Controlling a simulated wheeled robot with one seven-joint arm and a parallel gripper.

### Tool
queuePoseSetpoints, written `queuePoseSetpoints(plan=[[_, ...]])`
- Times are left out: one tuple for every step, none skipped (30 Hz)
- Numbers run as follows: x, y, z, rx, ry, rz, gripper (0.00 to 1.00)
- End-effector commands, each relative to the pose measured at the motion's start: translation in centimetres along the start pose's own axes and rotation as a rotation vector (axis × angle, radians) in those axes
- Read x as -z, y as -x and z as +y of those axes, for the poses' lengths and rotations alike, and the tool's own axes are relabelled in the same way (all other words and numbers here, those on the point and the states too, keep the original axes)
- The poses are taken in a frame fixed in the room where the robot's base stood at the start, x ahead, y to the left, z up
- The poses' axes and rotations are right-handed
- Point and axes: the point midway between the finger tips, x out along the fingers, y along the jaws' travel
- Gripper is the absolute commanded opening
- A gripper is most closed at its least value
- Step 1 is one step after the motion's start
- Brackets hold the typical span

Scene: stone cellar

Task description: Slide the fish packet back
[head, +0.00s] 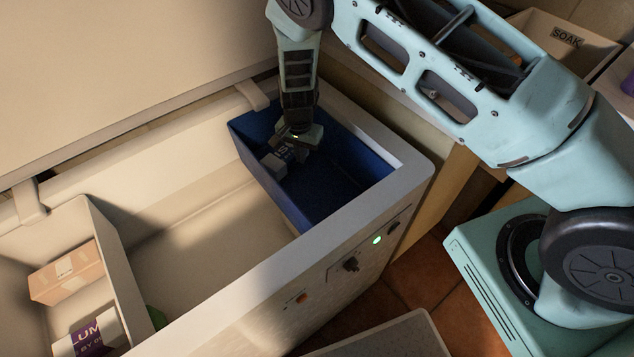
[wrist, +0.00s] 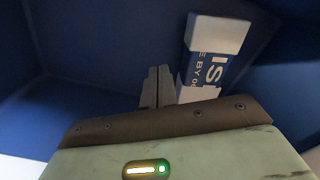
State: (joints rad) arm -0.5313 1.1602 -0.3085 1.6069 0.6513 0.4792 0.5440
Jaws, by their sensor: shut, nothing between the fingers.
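The fish packet (head: 273,165) is a small white box with a dark blue label. It lies inside the blue bin (head: 335,183) at the right end of the open chest freezer. In the wrist view the packet (wrist: 216,36) shows a pale end and part of its lettering, "IS". My gripper (head: 302,154) reaches down into the bin beside the packet. Its fingers (wrist: 157,86) are together and empty, just left of the packet in the wrist view. I cannot tell whether they touch it. My gripper's body hides the packet's lower part there.
The bin walls stand close around my gripper. The freezer floor (head: 190,245) left of the bin is mostly clear. A white divider (head: 118,268) bounds a compartment with an orange-brown box (head: 67,272) and a purple-labelled packet (head: 88,335). The raised lid (head: 130,60) stands behind.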

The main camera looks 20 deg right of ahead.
Motion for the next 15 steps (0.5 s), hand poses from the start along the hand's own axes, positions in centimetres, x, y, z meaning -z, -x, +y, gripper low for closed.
queuePoseSetpoints(plan=[[0.0, 0.9, 0.0, 0.001, 0.000, 0.000, 0.00], [0.0, 1.2, 0.0, 0.001, 0.000, 0.000, 0.00], [0.0, 1.6, 0.0, 0.001, 0.000, 0.000, 0.00], [0.0, 1.9, 0.0, 0.001, 0.000, 0.000, 0.00], [0.0, 2.1, 0.0, 0.001, 0.000, 0.000, 0.00], [0.0, 2.5, 0.0, 0.001, 0.000, 0.000, 0.00], [0.0, 2.8, 0.0, 0.001, 0.001, 0.000, 0.00], [0.0, 3.1, 0.0, 0.000, 0.001, 0.000, 0.00], [0.0, 3.5, 0.0, 0.000, 0.001, 0.000, 0.00], [0.0, 3.7, 0.0, 0.000, 0.001, 0.000, 0.00], [0.0, 4.0, 0.0, 0.000, 0.001, 0.000, 0.00], [0.0, 4.4, 0.0, 0.000, 0.000, 0.000, 0.00], [0.0, 4.7, 0.0, 0.000, 0.000, 0.000, 0.00], [0.0, 5.0, 0.0, 0.000, 0.000, 0.000, 0.00], [0.0, 5.3, 0.0, 0.000, -0.001, 0.000, 0.00]])
